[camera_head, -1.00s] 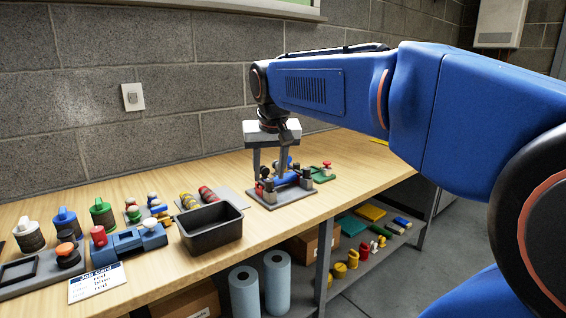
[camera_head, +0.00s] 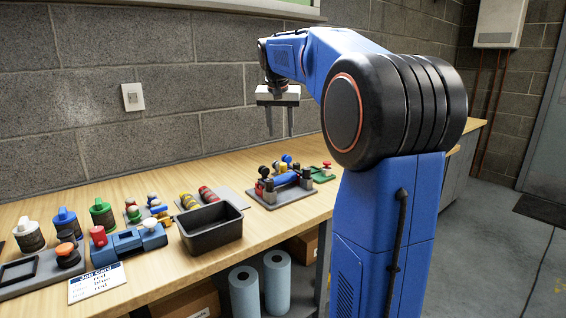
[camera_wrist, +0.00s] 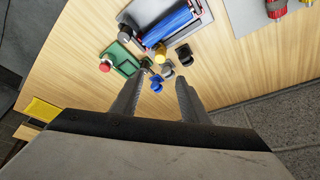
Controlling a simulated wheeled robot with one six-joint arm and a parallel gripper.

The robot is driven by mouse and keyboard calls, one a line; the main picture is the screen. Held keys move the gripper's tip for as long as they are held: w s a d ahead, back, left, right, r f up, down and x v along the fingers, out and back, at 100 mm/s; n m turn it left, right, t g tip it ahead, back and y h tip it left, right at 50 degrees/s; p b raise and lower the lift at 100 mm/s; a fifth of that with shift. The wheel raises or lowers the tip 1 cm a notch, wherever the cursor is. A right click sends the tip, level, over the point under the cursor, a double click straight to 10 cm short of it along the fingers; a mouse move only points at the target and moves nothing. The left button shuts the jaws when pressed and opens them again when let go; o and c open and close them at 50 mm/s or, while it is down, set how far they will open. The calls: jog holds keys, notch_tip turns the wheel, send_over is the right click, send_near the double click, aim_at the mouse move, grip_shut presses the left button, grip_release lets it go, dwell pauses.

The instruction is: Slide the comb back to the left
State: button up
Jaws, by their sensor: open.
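A long blue piece (camera_head: 287,180), likely the comb, lies across a grey plate fixture (camera_head: 284,198) between dark and grey posts. It also shows at the top of the wrist view (camera_wrist: 172,26), on the grey plate (camera_wrist: 152,9). Its teeth are too small to make out. My gripper (camera_head: 279,136) is open and empty, high above the bench over the fixture. Its fingers (camera_wrist: 158,82) point down, apart from the blue piece and everything else.
A green plate with a red knob (camera_head: 326,167) sits right of the fixture. A black bin (camera_head: 212,238) stands to its left. Further left are a blue device (camera_head: 127,243), a job card (camera_head: 97,284) and several capped jars. A block wall (camera_head: 160,130) runs behind the bench.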

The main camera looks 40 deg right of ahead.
aim_at(283, 164)
jog(key=x, duration=1.5)
